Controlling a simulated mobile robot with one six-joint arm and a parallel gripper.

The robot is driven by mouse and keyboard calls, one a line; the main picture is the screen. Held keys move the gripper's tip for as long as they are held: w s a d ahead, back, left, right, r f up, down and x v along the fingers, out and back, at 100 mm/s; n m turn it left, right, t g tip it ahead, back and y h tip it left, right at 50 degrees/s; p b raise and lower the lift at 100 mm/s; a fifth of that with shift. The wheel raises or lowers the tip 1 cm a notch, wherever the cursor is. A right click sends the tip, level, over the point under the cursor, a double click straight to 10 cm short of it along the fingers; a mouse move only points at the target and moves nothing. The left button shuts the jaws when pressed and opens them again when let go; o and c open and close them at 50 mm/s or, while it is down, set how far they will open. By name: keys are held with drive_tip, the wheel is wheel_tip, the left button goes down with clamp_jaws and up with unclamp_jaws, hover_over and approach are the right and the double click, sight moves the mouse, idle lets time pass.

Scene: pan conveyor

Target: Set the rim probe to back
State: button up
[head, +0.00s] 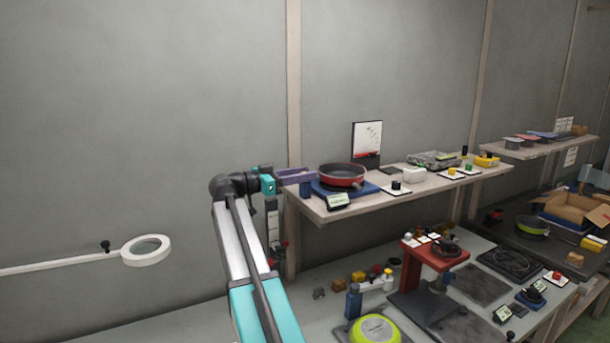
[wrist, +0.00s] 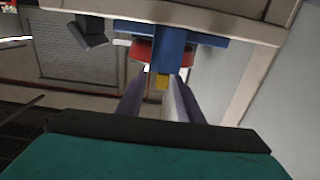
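My gripper (head: 297,175) is at the left end of the upper shelf, its purple fingers pointing right toward the red pan (head: 343,176). The pan sits on a blue base (head: 360,189). A small blue block (head: 305,189) stands at the base's left, just below the fingers. In the wrist view, a blue post (wrist: 166,45) with a yellow tip (wrist: 162,81) appears ahead, between the open fingers (wrist: 160,95); contact cannot be told. Red pan parts (wrist: 143,50) show behind it. No label marks the rim probe; this post may be it. Its setting is not readable.
A small display (head: 338,201) stands at the shelf's front edge (head: 420,193). The lower bench holds a green pan (head: 375,329), another blue post (head: 353,302) and a red stand (head: 434,254). A white ring lamp (head: 146,250) hangs at left.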

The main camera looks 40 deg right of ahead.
drive_tip(key=shift+d, duration=0.15)
drive_tip(key=b+v, duration=0.4)
drive_tip(key=v, duration=0.9)
drive_tip(key=shift+a, duration=0.4)
